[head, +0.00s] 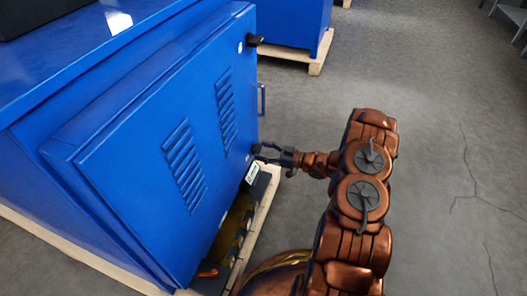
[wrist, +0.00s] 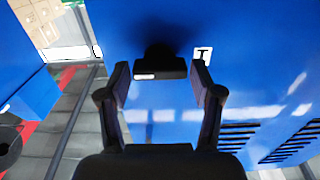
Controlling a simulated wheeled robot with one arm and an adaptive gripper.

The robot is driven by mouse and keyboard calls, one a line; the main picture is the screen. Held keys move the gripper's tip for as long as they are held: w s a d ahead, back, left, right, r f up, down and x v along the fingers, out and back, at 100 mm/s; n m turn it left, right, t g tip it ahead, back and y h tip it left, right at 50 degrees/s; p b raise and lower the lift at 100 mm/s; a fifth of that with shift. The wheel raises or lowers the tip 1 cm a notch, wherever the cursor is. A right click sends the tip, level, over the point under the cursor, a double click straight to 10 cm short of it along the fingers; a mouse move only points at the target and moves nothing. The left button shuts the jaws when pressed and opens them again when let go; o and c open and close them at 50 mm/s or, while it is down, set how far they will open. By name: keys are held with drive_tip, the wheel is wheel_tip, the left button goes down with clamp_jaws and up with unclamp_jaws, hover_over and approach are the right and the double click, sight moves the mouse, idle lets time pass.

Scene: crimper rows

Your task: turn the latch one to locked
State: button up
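The blue cabinet door (head: 150,150) carries a black latch (head: 256,148) at its lower right edge, partly hidden by my gripper (head: 268,155). In the wrist view the latch (wrist: 160,68) is a black bar lying crosswise on a round base, with a white mark near its left end. A small white label with a black character (wrist: 202,55) sits just right of it. My gripper (wrist: 159,80) is open, with one finger on each side of the bar. Small gaps seem to show, but contact is hard to judge. A second black latch (head: 255,40) is at the door's upper corner.
A door handle (head: 262,99) stands out between the two latches. The cabinet rests on a wooden pallet (head: 262,200). Another blue cabinet (head: 290,22) stands behind on its own pallet. The grey floor (head: 440,130) to the right is clear.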

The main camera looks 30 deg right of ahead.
drive_tip(key=c, duration=0.7)
drive_tip(key=shift+p, duration=0.3)
drive_tip(key=shift+n+p, duration=4.9)
drive_tip(key=shift+n, duration=4)
drive_tip(key=o, duration=1.2)
drive_tip(key=shift+c, duration=0.2)
